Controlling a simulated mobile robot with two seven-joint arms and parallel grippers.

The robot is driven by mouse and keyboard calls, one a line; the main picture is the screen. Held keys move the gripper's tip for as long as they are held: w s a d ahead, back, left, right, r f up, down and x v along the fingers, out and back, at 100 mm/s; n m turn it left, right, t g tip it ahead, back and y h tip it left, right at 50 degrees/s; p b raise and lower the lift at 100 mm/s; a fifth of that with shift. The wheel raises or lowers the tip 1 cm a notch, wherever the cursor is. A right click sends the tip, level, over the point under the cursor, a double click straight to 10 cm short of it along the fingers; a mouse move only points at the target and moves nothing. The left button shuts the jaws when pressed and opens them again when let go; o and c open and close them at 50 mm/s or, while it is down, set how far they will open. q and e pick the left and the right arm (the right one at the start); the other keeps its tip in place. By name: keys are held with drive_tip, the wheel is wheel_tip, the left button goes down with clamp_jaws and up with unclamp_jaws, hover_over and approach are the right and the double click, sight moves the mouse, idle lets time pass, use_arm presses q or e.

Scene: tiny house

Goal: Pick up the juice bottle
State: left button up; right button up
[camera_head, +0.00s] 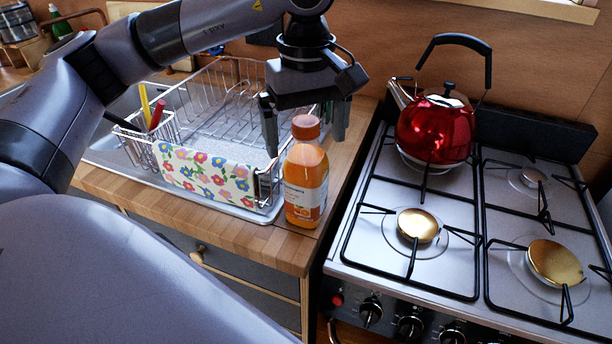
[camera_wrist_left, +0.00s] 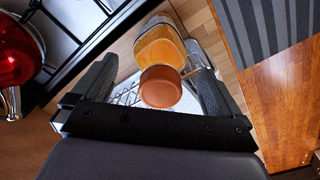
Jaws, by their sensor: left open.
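The juice bottle (camera_head: 306,182) is orange with a brown-orange cap and a pale label. It stands upright on the wooden counter (camera_head: 283,251), between the dish rack and the stove. My left gripper (camera_head: 305,137) points down above it, open, with its fingers on either side of the cap in the head view. In the left wrist view the bottle's cap (camera_wrist_left: 160,87) shows between the two fingers of the left gripper (camera_wrist_left: 151,85), with the orange body beyond. Whether the fingers touch the bottle cannot be told. My right gripper is not in view.
A wire dish rack (camera_head: 215,110) with a flowered cloth (camera_head: 207,178) stands close to the bottle's left. The stove (camera_head: 385,255) is close on the right, with a red kettle (camera_head: 436,130) at its back. A drawer knob (camera_head: 197,254) sits below the counter edge.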

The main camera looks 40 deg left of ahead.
use_arm(q)
drive_tip(key=shift+f, duration=1.25)
clamp_jaws()
drive_tip(key=shift+r, duration=0.1)
